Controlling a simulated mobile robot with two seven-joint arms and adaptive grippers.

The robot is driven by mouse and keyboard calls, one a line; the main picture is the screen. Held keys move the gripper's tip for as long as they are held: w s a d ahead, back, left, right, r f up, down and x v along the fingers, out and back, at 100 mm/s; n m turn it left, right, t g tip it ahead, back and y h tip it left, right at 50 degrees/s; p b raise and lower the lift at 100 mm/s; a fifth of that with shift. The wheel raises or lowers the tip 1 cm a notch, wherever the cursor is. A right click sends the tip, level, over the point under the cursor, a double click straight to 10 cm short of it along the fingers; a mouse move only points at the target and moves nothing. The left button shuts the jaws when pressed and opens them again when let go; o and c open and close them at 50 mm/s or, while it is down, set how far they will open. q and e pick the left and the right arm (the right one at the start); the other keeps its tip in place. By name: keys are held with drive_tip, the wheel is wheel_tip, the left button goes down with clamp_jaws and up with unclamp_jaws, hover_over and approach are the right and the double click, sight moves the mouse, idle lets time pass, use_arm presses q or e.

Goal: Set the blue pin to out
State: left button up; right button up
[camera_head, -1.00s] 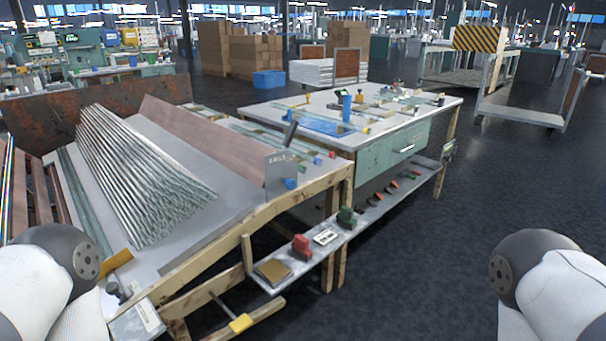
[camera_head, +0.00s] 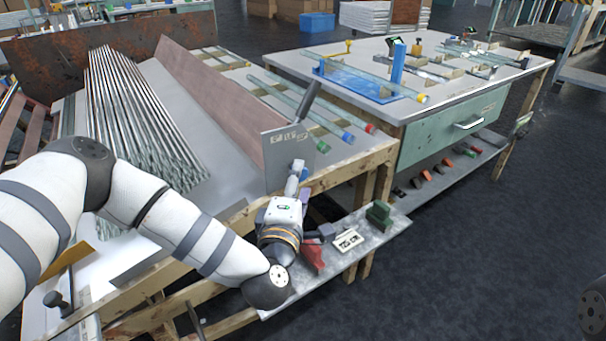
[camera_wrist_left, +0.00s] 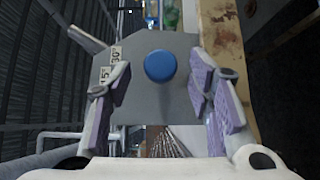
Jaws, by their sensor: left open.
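The blue pin (camera_wrist_left: 160,66) shows as a round blue knob on a grey plate in the left wrist view. The plate (camera_wrist_left: 150,100) carries angle labels reading 15° and 30° at its left. In the wrist view my left gripper (camera_wrist_left: 160,82) is open, with purple-padded fingers to the left and right of the knob. I cannot tell how far the fingertips reach along it. My right gripper is not in view.
Tubes with coloured ends (camera_head: 347,137) lie behind the plate. A low shelf (camera_head: 385,235) holds a green block (camera_head: 378,215) and a red item (camera_head: 313,257). The floor at right is clear.

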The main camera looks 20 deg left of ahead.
sight(301, 180)
use_arm(q)
drive_tip(key=shift+w+a, duration=0.15)
drive_tip(key=shift+w, duration=1.45)
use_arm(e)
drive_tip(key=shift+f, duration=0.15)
use_arm(q)
drive_tip(key=shift+c, duration=0.4)
clamp_jaws()
drive_tip(key=shift+s+d, duration=0.3)
drive_tip(key=shift+d, duration=0.1)
drive_tip(key=shift+s+d, duration=0.4)
drive_tip(key=shift+d, duration=0.15)
drive_tip(key=shift+o, duration=0.4)
unclamp_jaws()
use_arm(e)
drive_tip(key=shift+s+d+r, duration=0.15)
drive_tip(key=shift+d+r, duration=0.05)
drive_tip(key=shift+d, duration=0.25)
use_arm(q)
drive_tip(key=shift+a, duration=0.1)
